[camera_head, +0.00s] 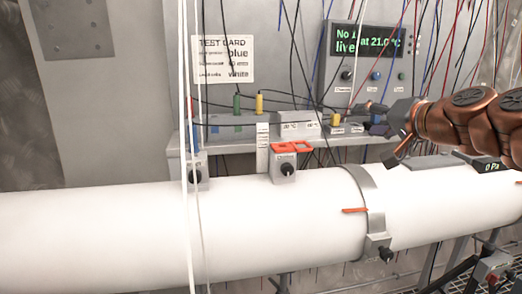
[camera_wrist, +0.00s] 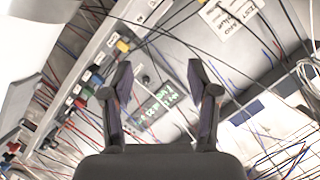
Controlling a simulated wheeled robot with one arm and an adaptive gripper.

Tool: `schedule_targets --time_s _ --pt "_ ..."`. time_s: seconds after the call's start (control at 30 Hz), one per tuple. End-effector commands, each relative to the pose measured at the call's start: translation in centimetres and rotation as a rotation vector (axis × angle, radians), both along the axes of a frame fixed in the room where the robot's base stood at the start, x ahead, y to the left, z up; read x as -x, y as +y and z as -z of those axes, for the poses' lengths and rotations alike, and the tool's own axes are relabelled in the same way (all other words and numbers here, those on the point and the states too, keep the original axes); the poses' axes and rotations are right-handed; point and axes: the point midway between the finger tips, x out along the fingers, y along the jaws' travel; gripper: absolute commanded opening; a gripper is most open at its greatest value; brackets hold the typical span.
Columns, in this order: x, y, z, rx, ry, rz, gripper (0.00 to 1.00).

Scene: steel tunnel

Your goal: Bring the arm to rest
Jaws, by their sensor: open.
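My copper-coloured arm (camera_head: 465,115) reaches in from the right in the head view. My gripper (camera_head: 372,116) is at its end, pointing left, above the white pipe and in front of the panel's ledge. In the wrist view, my gripper (camera_wrist: 160,84) shows two dark fingers spread apart with nothing between them. A display with green text (camera_wrist: 158,104) shows beyond the gap between the fingers. I cannot tell how far the fingertips are from the ledge.
A thick white pipe (camera_head: 110,232) crosses the front, with a grey clamp (camera_head: 371,205) around it. Behind it are a ledge (camera_head: 225,146) with coloured plugs, a test card (camera_head: 222,60) and a display box (camera_head: 368,42). Many thin cables hang around the arm.

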Motion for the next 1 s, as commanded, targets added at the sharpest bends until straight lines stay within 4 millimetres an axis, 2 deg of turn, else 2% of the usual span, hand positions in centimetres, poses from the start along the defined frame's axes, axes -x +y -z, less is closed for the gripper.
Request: schedule_targets --time_s 0.17,0.3,0.43,0.57,0.7,0.8,0.9,1.0 --pt "3.0 5.9 4.9 0.112 0.151 -0.125 0.60" --pt "7.7 10.2 10.8 0.235 0.324 -0.237 0.60" --pt "13.0 12.2 16.5 0.352 0.506 -0.319 0.60" --pt "19.1 12.2 21.7 0.468 0.696 -0.376 0.60" --pt "26.1 10.5 26.2 0.584 0.908 -0.410 0.60" --pt "30.8 8.8 28.4 0.650 1.047 -0.419 0.60" --pt "34.4 7.1 29.6 0.697 1.154 -0.419 0.60" --pt "36.7 5.9 30.3 0.726 1.226 -0.414 0.60"
